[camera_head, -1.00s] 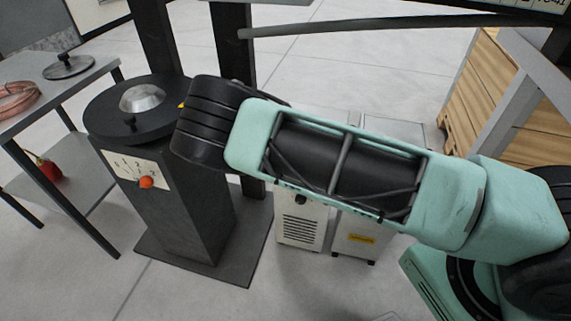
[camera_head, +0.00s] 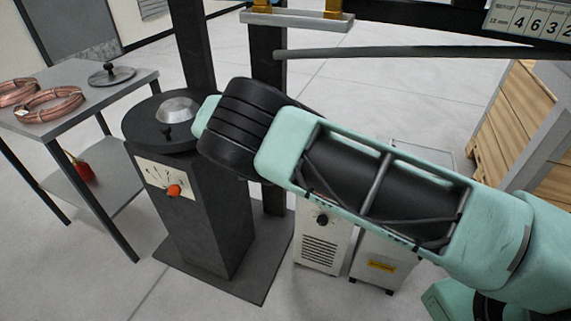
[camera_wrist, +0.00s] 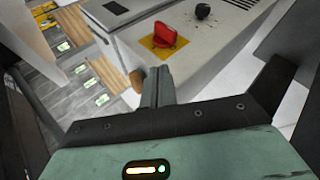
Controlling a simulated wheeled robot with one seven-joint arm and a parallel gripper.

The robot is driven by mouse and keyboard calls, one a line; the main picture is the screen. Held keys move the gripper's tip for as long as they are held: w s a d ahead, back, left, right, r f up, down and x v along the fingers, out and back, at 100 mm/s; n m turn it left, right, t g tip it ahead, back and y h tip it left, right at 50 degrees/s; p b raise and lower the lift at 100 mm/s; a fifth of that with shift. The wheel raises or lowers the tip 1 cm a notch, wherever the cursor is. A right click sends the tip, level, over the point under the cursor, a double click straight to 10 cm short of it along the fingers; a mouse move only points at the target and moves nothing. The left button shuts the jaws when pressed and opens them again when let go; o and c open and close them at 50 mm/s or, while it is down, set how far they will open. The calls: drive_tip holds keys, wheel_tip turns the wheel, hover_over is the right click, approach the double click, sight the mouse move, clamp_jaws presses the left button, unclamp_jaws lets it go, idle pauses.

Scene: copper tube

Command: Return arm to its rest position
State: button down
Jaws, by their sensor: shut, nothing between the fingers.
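My arm (camera_head: 375,190) stretches across the head view from the lower right to the black pedestal at centre left. Its end overlaps the right edge of the pedestal's round top. My gripper is hidden in the head view. In the wrist view my gripper (camera_wrist: 157,84) is shut, its fingers together and empty. Beyond the fingertips is a pale grey cabinet (camera_wrist: 200,60) with a red switch (camera_wrist: 172,37) on a yellow plate. I cannot tell whether the fingers touch the cabinet.
The pedestal (camera_head: 205,215) carries a metal dome (camera_head: 177,109) and an orange knob (camera_head: 174,190). A grey table (camera_head: 85,110) with copper coils (camera_head: 50,104) stands left. A dark horizontal bar (camera_head: 400,52) crosses behind my arm. A wooden crate (camera_head: 520,125) stands right.

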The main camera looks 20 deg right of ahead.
drive_tip(key=s+a+r+n+g+y, duration=0.1)
drive_tip(key=s+a+r+n+y, duration=0.15)
drive_tip(key=s+r+y, duration=0.55)
drive_tip(key=s+a+r+n+y, duration=0.1)
drive_tip(key=s+a+r+n, duration=0.15)
drive_tip(key=s+r, duration=0.7)
drive_tip(key=s+d+r+n+t+y, duration=0.1)
drive_tip(key=s+d+n, duration=0.15)
drive_tip(key=s, duration=0.65)
drive_tip(key=s+d+r+n+t+y, duration=0.1)
drive_tip(key=s+n, duration=0.2)
drive_tip(key=s, duration=0.6)
wheel_tip(320, 180, up, 12)
drive_tip(key=p, duration=1.2)
drive_tip(key=shift+d, duration=0.2)
